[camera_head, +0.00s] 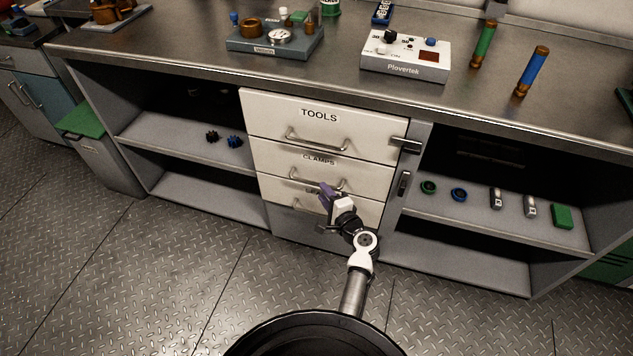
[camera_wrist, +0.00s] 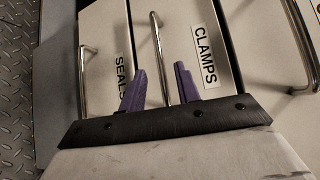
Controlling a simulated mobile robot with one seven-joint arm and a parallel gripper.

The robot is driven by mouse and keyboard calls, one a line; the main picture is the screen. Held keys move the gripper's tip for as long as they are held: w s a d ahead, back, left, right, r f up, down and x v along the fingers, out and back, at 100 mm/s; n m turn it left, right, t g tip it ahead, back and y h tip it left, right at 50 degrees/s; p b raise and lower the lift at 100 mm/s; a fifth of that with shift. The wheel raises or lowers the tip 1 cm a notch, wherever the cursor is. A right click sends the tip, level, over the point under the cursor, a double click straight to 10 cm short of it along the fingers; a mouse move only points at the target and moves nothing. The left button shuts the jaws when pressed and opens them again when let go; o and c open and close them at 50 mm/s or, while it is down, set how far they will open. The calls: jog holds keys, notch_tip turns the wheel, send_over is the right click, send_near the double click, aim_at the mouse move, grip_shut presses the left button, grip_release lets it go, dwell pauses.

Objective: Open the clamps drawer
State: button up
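The white clamps drawer (camera_head: 275,158) is the middle one in the bench's drawer stack, under the tools drawer, and appears shut. Its label (camera_wrist: 205,55) reads CLAMPS in the wrist view. Its metal bar handle (camera_wrist: 158,50) runs between the two purple fingers of my gripper (camera_wrist: 160,85). The fingers are apart, with a gap on each side of the bar. I cannot tell how deep they reach around it. In the head view my gripper (camera_head: 328,194) is in front of the handle and hides part of it and the drawer below.
The tools drawer (camera_head: 285,118) is above and the seals drawer (camera_wrist: 105,45) below, both with bar handles. Metal latches (camera_head: 405,146) sit at the stack's right edge. Open shelves (camera_head: 170,140) flank the drawers. The metal floor (camera_head: 180,270) in front is clear.

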aim_at(316, 183)
jog(key=x, duration=0.5)
jog(key=shift+w+a, duration=0.15)
jog(key=shift+w, duration=0.15)
grip_shut()
